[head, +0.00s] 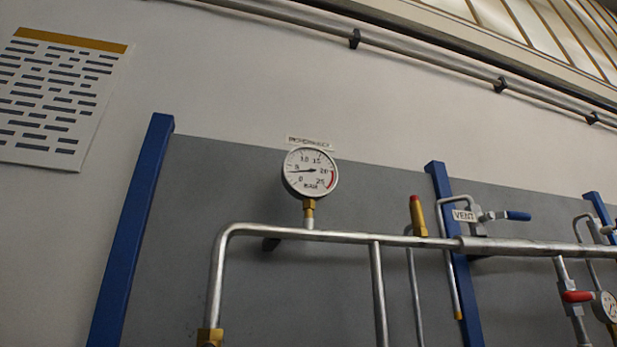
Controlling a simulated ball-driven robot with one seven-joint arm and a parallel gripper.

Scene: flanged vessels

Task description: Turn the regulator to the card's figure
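A round pressure gauge (310,172) stands on a brass fitting on the pipe, marked 0 to 25 BAR with a red arc at the high end. Its needle points left, near the 5 mark and slightly toward 0. The small label (310,143) above it is too blurred to read. No regulator knob can be made out, and no card with a readable figure shows. A brass fitting (210,337) is cut off at the bottom edge; I cannot tell what it belongs to. My gripper is not in view.
Steel pipework (345,236) runs across a grey panel between blue posts (133,230). A brass-and-red valve (417,216), a VENT valve with a blue lever (517,216), a red handle (577,296) and a second gauge (606,306) are right. A wall sheet (55,95) hangs upper left.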

